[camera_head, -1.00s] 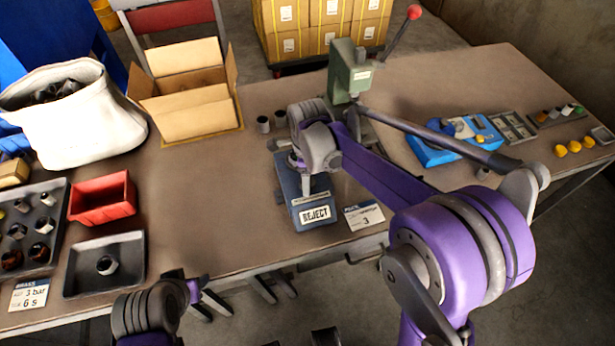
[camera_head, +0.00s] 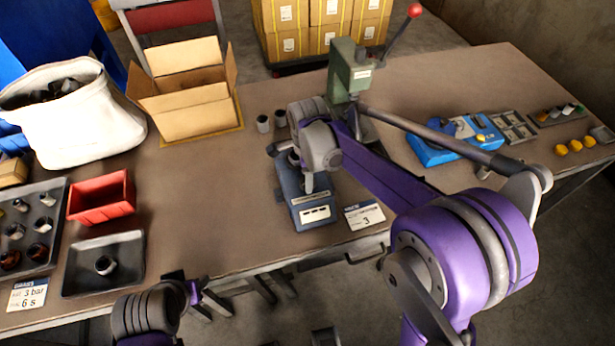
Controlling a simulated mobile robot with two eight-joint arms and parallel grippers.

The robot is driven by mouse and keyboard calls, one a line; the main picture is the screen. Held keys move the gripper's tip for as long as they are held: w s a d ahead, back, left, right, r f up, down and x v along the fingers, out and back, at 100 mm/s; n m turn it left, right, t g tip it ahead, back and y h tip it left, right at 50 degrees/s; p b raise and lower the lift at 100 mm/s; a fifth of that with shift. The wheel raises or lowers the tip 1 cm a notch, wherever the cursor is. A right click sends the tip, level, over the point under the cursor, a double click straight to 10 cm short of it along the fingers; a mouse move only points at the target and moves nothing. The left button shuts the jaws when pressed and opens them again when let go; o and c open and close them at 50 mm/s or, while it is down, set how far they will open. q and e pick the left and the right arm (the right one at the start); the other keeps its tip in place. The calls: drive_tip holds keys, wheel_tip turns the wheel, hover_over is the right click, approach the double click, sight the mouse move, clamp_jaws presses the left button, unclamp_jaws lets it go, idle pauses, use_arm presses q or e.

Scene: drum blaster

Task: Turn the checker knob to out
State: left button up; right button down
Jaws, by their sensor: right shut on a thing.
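The checker (camera_head: 312,210) is a blue-grey box on the bench, in the middle of the head view. Its front window is pale with small dark marks that I cannot read. My right gripper (camera_head: 299,166) reaches down over the back part of the checker and is shut. The gripper and wrist hide the knob, so its setting does not show; the grip is where the knob would be. My left arm (camera_head: 148,310) is low at the bottom left, away from the checker; its fingers are not clear.
A card marked 3 (camera_head: 365,215) lies right of the checker. A green press (camera_head: 350,70) and two small cups (camera_head: 263,123) stand behind. A blue fixture (camera_head: 455,138) is on the right. A red bin (camera_head: 101,196) and dark tray (camera_head: 104,264) are left, with bare bench between.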

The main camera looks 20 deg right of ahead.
drive_tip(key=n, duration=0.5)
drive_tip(key=shift+n+b, duration=0.3)
drive_tip(key=shift+b, duration=0.1)
drive_tip(key=n, duration=0.4)
drive_tip(key=shift+n, duration=0.7)
drive_tip(key=shift+c, duration=1.1)
unclamp_jaws()
wheel_tip(320, 180, up, 11)
drive_tip(key=shift+f, duration=0.1)
